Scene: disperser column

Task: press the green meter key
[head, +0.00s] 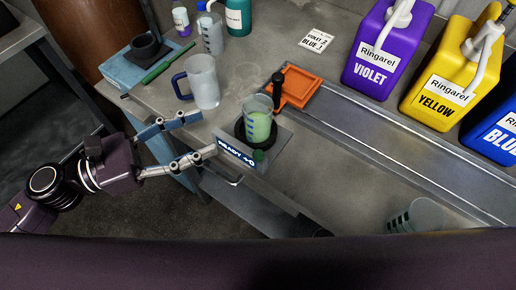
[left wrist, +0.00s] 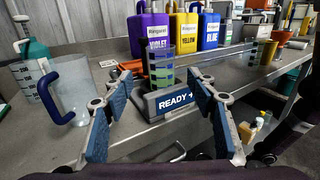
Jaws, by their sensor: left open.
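The meter (head: 273,158) is a grey unit at the bench's front edge, with a blue display reading "READY". A small dark green key (head: 259,156) shows at the right of its front. In the left wrist view the display (left wrist: 176,99) faces me, but I cannot make out the key, near the right finger. A clear beaker with green liquid (head: 258,127) stands on the meter's round black plate. My left gripper (head: 204,134) is open and empty, just left of the meter, its fingers pointing toward it. In the left wrist view the fingers (left wrist: 160,80) frame the beaker and meter.
A clear jug with a blue handle (head: 204,82) stands left behind the meter. An orange tray (head: 300,88) lies behind it. Violet (head: 372,62), yellow (head: 435,95) and blue (head: 495,130) containers line the back. An empty clear cup (head: 420,217) stands at the right front.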

